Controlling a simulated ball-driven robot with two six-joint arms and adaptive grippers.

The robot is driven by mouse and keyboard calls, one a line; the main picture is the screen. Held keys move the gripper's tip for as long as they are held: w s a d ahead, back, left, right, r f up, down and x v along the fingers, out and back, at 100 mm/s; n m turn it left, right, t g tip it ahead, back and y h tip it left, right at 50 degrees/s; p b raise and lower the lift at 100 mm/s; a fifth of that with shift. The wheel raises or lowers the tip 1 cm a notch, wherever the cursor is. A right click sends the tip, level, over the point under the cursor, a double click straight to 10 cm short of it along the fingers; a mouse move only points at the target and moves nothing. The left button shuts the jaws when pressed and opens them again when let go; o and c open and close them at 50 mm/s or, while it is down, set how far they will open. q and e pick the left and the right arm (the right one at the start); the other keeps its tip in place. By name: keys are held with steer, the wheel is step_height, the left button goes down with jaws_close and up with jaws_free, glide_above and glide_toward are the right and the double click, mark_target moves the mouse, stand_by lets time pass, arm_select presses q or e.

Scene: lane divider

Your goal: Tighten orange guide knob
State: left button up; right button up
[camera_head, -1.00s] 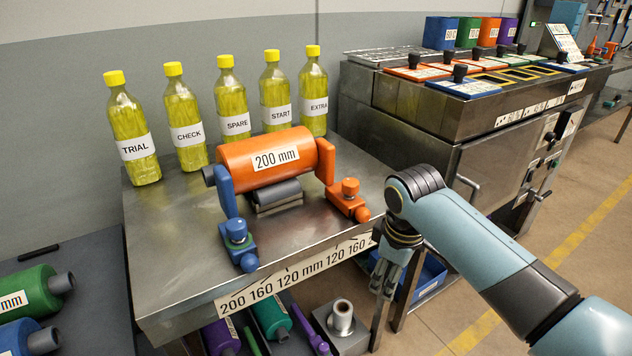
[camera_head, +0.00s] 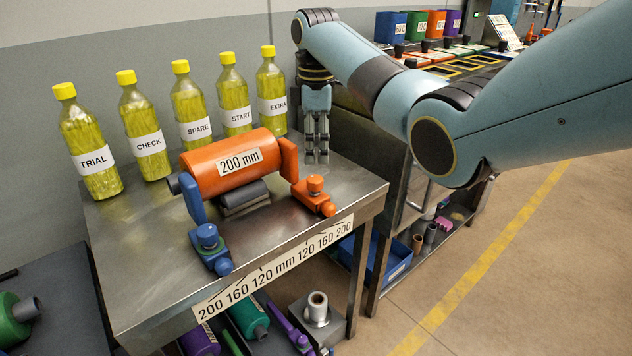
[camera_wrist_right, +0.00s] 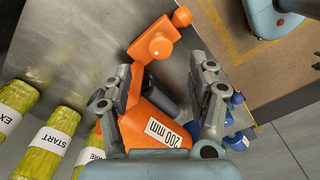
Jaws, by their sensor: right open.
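The orange guide knob (camera_head: 315,184) stands upright on the orange guide bracket (camera_head: 312,199) at the right end of the orange 200 mm roller (camera_head: 218,166). In the right wrist view the knob (camera_wrist_right: 160,47) appears near the fingertips, between their lines. My right gripper (camera_head: 317,158) points down above the table's back right, just behind the knob. Its two fingers are apart and hold nothing; they also show in the right wrist view (camera_wrist_right: 165,65). I cannot tell its exact height above the table. My left gripper is out of view.
Several yellow bottles (camera_head: 140,125) line the table's back edge. A blue bracket with a blue knob (camera_head: 207,236) stands at the roller's left end. The metal table (camera_head: 130,270) carries a number scale (camera_head: 275,265) along its front edge. A blue bin (camera_head: 375,260) sits below right.

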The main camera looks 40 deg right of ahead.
mark_target(316, 178)
step_height(316, 178, down, 9)
steer(key=shift+f+b, duration=0.15)
steer(key=shift+b, duration=0.45)
steer(key=c, duration=1.2)
